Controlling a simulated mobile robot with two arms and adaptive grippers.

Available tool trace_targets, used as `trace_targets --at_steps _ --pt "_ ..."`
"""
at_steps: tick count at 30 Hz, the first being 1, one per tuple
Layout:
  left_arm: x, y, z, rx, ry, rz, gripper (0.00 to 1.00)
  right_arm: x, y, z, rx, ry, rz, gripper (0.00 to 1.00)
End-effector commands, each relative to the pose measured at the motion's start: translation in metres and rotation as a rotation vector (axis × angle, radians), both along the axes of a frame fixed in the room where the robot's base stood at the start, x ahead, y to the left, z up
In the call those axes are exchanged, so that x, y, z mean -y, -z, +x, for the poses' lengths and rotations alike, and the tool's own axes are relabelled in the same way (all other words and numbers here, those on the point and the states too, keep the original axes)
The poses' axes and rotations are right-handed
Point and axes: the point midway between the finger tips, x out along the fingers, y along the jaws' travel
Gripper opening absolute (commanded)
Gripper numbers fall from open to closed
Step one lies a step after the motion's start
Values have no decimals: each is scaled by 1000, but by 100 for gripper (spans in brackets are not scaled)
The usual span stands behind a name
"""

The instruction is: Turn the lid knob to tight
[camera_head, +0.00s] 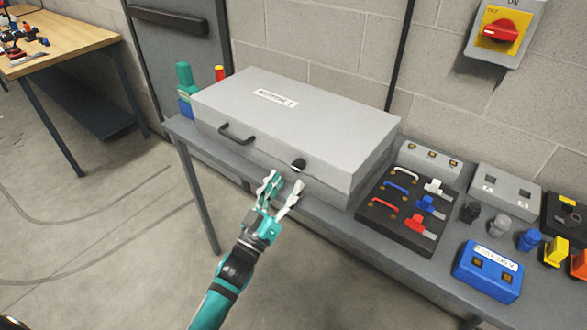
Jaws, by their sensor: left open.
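A large grey box with a closed lid (330,115) stands on the grey bench. A small black knob (298,165) sits on its front edge, right of a black handle (236,134). My left gripper (281,184) is open just in front of and below the knob, its two fingers apart and pointing up toward it. I cannot tell whether a finger touches the knob. The knob's marking is too small to read. My right gripper is not in view.
Right of the box lies a black board (398,232) with coloured switches. A blue box (487,271) and several small knobs stand further right. A red rotary switch (501,31) is on the wall. The floor before the bench is clear.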

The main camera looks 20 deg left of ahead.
Motion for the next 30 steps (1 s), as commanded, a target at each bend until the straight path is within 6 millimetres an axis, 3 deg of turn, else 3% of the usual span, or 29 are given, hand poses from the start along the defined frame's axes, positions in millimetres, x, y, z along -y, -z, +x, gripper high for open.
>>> trace_targets --at_steps 7,19,30 --pt "8 -13 31 0 0 -1 51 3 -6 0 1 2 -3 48" --pt "10 -15 37 -1 0 0 51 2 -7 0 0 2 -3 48" --pt "9 -15 37 -1 0 0 3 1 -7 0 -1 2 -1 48"
